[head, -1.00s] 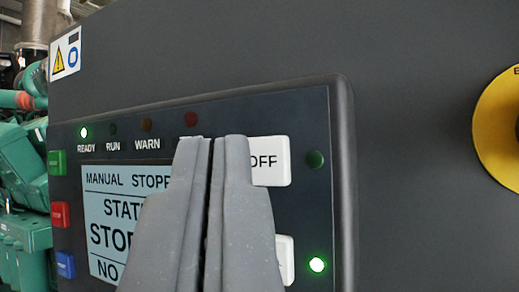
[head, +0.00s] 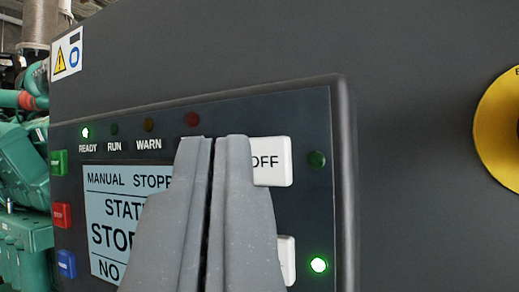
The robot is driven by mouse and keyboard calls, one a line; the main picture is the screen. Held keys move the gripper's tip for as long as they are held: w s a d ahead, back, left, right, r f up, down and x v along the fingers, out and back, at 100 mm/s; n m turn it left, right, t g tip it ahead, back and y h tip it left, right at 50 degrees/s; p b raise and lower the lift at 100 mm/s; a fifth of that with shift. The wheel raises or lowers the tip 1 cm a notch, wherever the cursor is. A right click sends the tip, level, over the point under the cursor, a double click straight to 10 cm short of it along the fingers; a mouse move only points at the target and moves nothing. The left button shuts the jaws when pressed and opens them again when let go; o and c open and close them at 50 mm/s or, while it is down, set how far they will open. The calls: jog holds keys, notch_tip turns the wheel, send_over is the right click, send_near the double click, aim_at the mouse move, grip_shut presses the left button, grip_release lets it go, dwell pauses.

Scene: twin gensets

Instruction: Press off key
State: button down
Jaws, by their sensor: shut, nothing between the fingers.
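The white OFF key (head: 272,162) is at the upper right of the dark control panel (head: 318,120). Its left part is hidden behind my gripper (head: 213,142). My gripper is shut and empty, its fingertips pointing at the panel just left of the visible OFF lettering. I cannot tell whether the fingertips touch the key. The lamp (head: 316,159) right of the OFF key is dark green and unlit. A second white key (head: 287,260) below is mostly hidden by my gripper, and the lamp (head: 318,265) beside it glows green.
The display (head: 110,215) reads MANUAL STOPP..., partly covered. The READY lamp (head: 85,132) is lit. Green (head: 59,163), red (head: 62,215) and blue (head: 66,264) keys line the left edge. A yellow disc (head: 498,130) is at far right. Green machinery (head: 20,180) stands at left.

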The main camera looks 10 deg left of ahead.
jog(key=shift+w, duration=0.1)
dwell(0.5)
jog(key=shift+w+d+r, duration=0.1)
jog(key=shift+w+d, duration=0.1)
jog(key=shift+w, duration=0.15)
jog(key=shift+w+d, duration=0.1)
jog(key=shift+w, duration=0.3)
dwell(0.8)
jog(key=shift+s+b, duration=0.15)
jog(key=shift+b, duration=0.3)
jog(key=shift+s+a+b, duration=0.25)
jog(key=shift+s+b, duration=0.45)
jog(key=shift+b, duration=0.05)
